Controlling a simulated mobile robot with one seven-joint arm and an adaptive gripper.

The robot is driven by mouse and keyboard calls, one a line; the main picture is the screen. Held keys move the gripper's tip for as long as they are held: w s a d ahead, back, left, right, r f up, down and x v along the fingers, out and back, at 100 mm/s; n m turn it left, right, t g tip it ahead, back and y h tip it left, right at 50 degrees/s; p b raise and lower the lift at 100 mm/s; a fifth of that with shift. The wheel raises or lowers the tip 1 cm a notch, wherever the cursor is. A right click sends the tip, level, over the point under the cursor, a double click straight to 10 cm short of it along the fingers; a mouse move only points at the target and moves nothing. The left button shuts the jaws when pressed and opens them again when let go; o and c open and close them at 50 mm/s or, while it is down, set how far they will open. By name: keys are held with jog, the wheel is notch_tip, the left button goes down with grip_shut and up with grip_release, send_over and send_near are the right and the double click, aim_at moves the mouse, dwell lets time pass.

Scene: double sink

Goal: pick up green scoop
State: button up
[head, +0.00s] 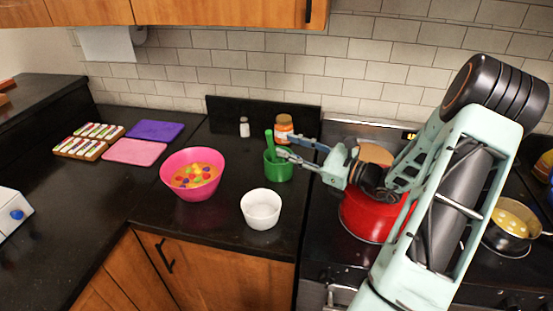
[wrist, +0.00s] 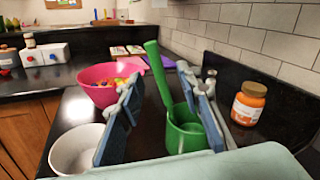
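The green scoop (head: 278,166) stands on the black counter near the back, left of the stove. It has a cup-like body and a long handle that rises steeply. In the wrist view the scoop (wrist: 184,135) shows between my two fingers, with its handle leaning to the left. My gripper (head: 283,146) is open, with its fingers reaching left at the height of the scoop's rim and handle. In the wrist view my gripper (wrist: 160,88) has its fingers apart on either side of the handle. I cannot tell whether either finger touches it.
An orange-labelled jar (head: 284,128) stands just behind the scoop. A white bowl (head: 261,210) sits in front, and a pink bowl (head: 193,173) with colourful pieces to the left. A red pot (head: 367,216) is on the stove under my arm. A small shaker (head: 244,127) stands near the wall.

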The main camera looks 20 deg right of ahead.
aim_at(270, 149)
jog(key=p+x, duration=0.1)
jog(key=x, duration=0.6)
jog(key=shift+s+a+f+p, duration=0.1)
jog(key=shift+a+f+p, duration=0.1)
jog(key=shift+p, duration=0.15)
jog(key=shift+c, duration=0.5)
grip_shut()
